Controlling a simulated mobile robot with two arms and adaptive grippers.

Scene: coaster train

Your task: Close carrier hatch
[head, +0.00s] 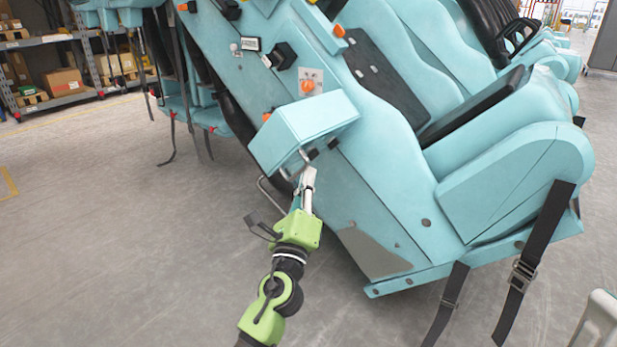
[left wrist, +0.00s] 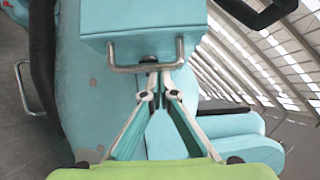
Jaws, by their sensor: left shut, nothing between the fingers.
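The carrier hatch (head: 305,128) is a turquoise box-shaped piece that stands out from the side of the turquoise coaster carrier (head: 375,215). A bent metal handle (left wrist: 146,66) runs along its lower edge in the left wrist view. My left gripper (head: 308,178) is just below the hatch with its fingers pointing up at it. In the left wrist view its fingertips (left wrist: 158,72) come together at the handle, shut with nothing held. I cannot tell whether they touch the handle. My right gripper is not in view.
Orange buttons (head: 307,86) and black fittings sit on the panel above the hatch. Black straps (head: 535,262) hang from the seat at right. Shelves with boxes (head: 63,82) stand at the back left. The concrete floor at left is clear.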

